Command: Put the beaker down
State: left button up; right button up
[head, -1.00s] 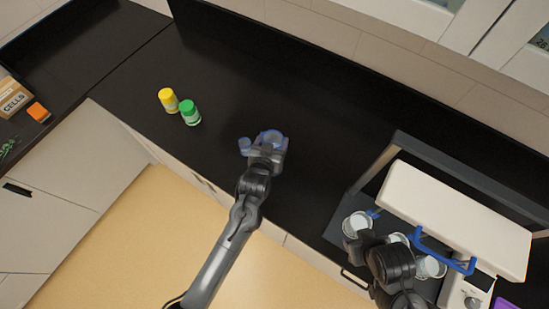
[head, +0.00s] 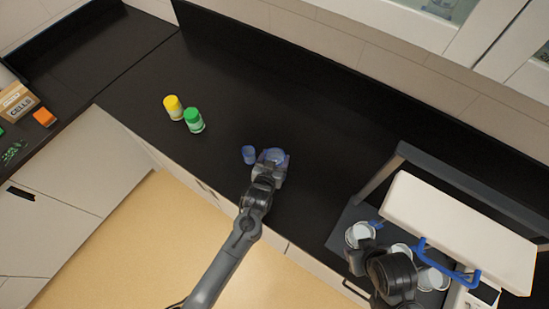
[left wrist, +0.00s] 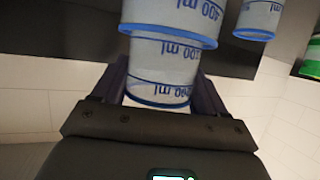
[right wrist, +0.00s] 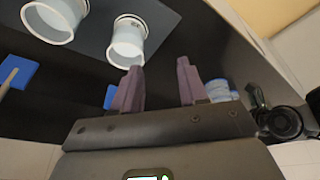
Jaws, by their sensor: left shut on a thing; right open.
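My left gripper (head: 266,172) is shut on a clear beaker (head: 274,157) with blue markings, over or on the black counter (head: 300,110). In the left wrist view the held beaker (left wrist: 160,75) sits between the fingers, its print upside down. A second blue rim shows just beyond it, with a "400 ml" wall (left wrist: 172,12); I cannot tell whether these are two nested beakers. Whether the counter bears its weight is unclear. A smaller beaker (head: 249,154) stands apart, just left of it. My right gripper (right wrist: 159,72) is open and empty at the right.
A yellow-capped jar (head: 173,107) and a green-capped jar (head: 194,120) stand to the left. A white machine (head: 460,230) with a blue handle stands at right, with several white cups (head: 359,235) by it. The counter behind the held beaker is clear.

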pick_arm(q)
jog(key=shift+f, duration=0.55)
jog(key=o, duration=1)
jog(key=shift+r, duration=0.55)
jog(key=shift+s+r, duration=0.15)
jog(key=shift+s, duration=0.1)
jog(key=v, duration=1.1)
jog(key=s+a+g+y, duration=0.1)
jog(key=s+a+g, duration=0.2)
jog(key=s+a, duration=0.3)
jog(key=s+a+r+g+y, duration=0.1)
jog(key=s+a+g, duration=0.2)
jog(key=s+a, duration=0.3)
jog(key=s+a+r+n+g+y, duration=0.1)
jog(key=s+a+g, duration=0.2)
jog(key=s+a, duration=0.4)
jog(key=shift+s+y, duration=0.3)
jog(key=shift+s, duration=0.3)
